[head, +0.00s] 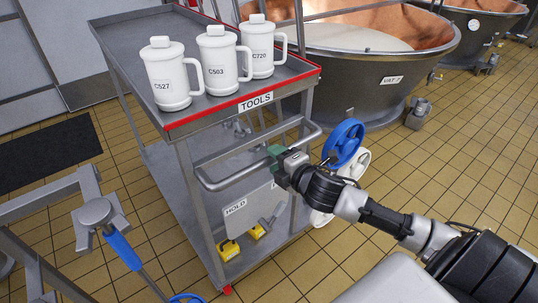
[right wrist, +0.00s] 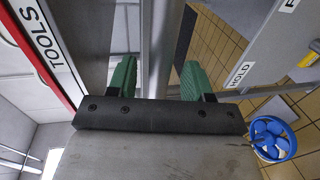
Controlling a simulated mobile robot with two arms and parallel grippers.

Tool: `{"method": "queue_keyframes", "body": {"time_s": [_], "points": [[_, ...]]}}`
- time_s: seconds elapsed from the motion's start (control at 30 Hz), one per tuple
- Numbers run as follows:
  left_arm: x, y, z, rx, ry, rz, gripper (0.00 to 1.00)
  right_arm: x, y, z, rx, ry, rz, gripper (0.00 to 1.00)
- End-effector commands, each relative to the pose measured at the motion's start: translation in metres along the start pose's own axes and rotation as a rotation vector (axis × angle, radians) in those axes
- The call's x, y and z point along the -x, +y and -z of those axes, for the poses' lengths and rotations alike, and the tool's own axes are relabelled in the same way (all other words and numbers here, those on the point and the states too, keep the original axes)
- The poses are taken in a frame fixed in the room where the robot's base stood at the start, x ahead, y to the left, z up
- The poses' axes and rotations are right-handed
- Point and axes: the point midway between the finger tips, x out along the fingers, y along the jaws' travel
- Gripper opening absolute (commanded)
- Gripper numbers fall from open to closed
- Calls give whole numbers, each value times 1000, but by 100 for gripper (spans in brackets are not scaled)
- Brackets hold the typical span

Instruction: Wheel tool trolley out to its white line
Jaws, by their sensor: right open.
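The grey tool trolley (head: 190,122) stands in the middle of the head view, with a red front edge and a TOOLS label. Its tubular handle (head: 222,183) sticks out at the front below the top tray. My right gripper (head: 276,155) is at the right part of this handle. In the right wrist view its green fingers (right wrist: 155,78) stand apart, one on each side of the grey handle bar (right wrist: 160,45), with gaps between. My left gripper is not in view. No white line shows on the floor.
Three white lidded jugs (head: 217,62) stand on the trolley top. A blue wheel (head: 344,143) and a white one (head: 357,163) are close to my right wrist. A copper-lined vat (head: 360,75) stands behind right. A grey frame (head: 50,203) is at left. Tiled floor (head: 460,150) is free at right.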

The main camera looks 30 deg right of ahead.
Motion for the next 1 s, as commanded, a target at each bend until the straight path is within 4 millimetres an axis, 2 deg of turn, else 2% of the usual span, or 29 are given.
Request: {"method": "queue_keyframes", "body": {"time_s": [0.1,0.23,0.63,0.93,0.97,1.0], "points": [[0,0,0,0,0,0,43,-17,1,0,-2,-1,-2,51],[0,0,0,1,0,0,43,-28,1,0,-1,-1,-2,51],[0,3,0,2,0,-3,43,-34,0,0,-1,1,0,51],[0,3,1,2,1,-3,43,-34,0,0,-1,0,0,5],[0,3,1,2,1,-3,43,-34,0,0,-1,0,0,0],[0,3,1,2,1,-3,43,-34,0,0,-1,0,0,0]]}}
